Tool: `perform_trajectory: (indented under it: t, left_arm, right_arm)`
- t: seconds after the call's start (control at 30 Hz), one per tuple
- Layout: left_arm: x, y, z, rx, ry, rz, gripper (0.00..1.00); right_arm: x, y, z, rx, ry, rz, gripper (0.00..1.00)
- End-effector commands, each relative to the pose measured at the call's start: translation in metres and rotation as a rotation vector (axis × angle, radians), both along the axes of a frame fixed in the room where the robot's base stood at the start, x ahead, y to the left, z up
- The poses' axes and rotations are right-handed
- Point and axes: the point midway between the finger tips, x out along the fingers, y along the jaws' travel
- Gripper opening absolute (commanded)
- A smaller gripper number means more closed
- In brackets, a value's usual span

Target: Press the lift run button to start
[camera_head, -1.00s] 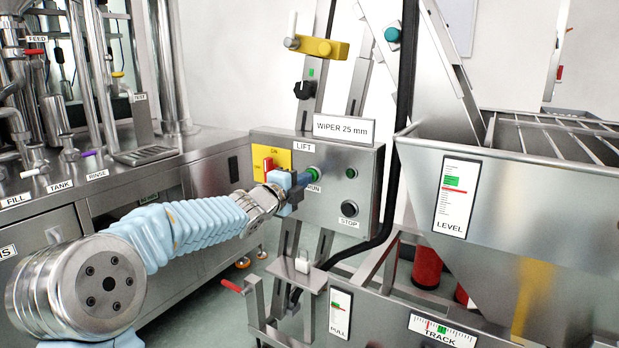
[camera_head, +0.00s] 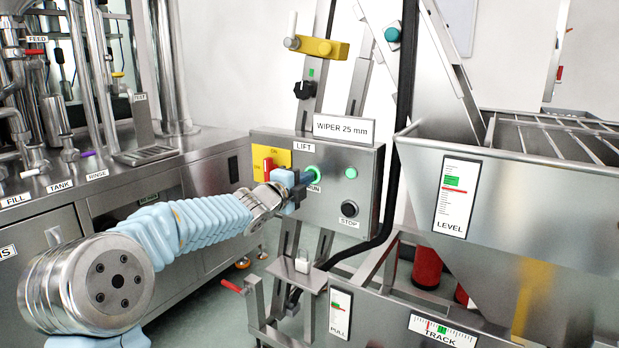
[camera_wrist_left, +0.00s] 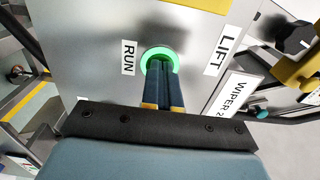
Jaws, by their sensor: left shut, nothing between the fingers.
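The green RUN button (camera_head: 313,174) sits on the steel lift control box (camera_head: 325,205), below the LIFT label. It is brightly lit, and it also shows in the left wrist view (camera_wrist_left: 174,57) as a glowing green ring. My left gripper (camera_head: 305,177) is shut and empty, with its fingertips at the button. In the left wrist view the closed fingers (camera_wrist_left: 164,82) cover the button's middle, so I cannot tell how far it is pushed in. A small green lamp (camera_head: 351,173) to the right is lit. My right gripper is out of view.
A black STOP button (camera_head: 349,208) is on the box below the lamp, and a red switch on a yellow plate (camera_head: 275,160) is at its left. A black cable (camera_head: 393,200) runs down beside the box. A steel hopper (camera_head: 540,190) fills the right.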

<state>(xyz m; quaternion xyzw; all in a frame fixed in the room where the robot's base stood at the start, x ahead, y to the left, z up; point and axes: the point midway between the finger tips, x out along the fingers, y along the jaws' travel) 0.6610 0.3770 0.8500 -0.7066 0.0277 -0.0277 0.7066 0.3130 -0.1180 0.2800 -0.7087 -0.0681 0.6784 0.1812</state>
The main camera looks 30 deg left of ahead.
Motion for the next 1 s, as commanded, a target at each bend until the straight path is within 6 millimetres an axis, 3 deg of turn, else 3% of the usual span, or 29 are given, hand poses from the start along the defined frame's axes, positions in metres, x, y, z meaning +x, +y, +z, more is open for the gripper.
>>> perform_trajectory:
  t: [0.23, 0.8, 1.0]
  left_arm:
    - [-0.003, 0.001, 0.000, 0.000, -0.001, 0.001, 0.00]
    - [-0.048, 0.004, 0.000, 0.001, 0.000, 0.001, 0.00]
    - [-0.055, 0.005, 0.000, 0.000, 0.000, 0.001, 0.00]
  right_arm:
    - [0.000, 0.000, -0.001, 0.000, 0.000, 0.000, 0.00]
    - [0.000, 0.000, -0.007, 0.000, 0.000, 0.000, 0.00]
    - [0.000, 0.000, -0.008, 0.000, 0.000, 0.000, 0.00]
